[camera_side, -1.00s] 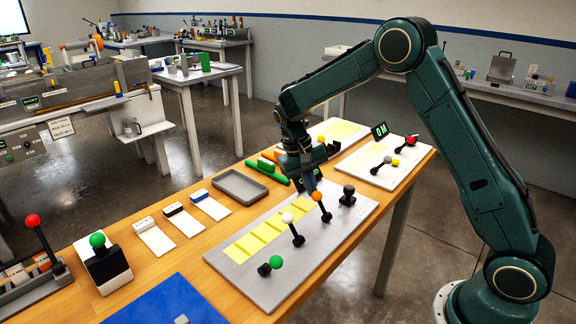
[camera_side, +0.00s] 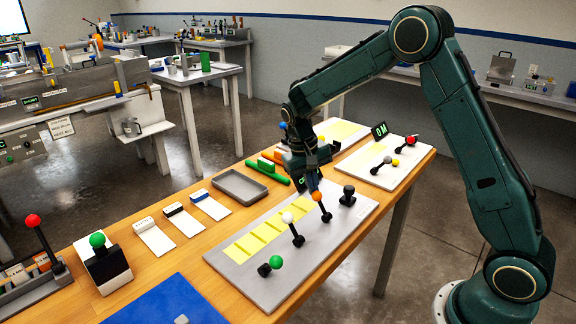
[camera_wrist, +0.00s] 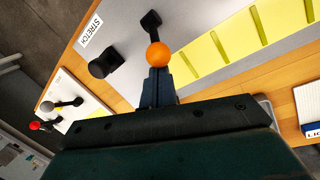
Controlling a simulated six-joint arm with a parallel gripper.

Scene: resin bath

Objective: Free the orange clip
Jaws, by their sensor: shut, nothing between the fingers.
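An orange piece (camera_side: 270,157), which looks like the orange clip, lies at the table's far edge beside a green bar. My gripper (camera_side: 313,186) is shut and empty, pointing down over the grey lever board (camera_side: 245,272). Its tips are right by the orange ball (camera_side: 316,196) of a black lever. In the wrist view the ball (camera_wrist: 158,54) sits just beyond my shut fingertips (camera_wrist: 158,74); I cannot tell whether they touch.
White-knob (camera_side: 288,217) and green-knob (camera_side: 276,262) levers stand nearer on the board, and a black knob (camera_side: 348,191) beyond. A green bar (camera_side: 267,173) and grey tray (camera_side: 240,186) lie at left. A second lever board (camera_side: 368,183) is at right.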

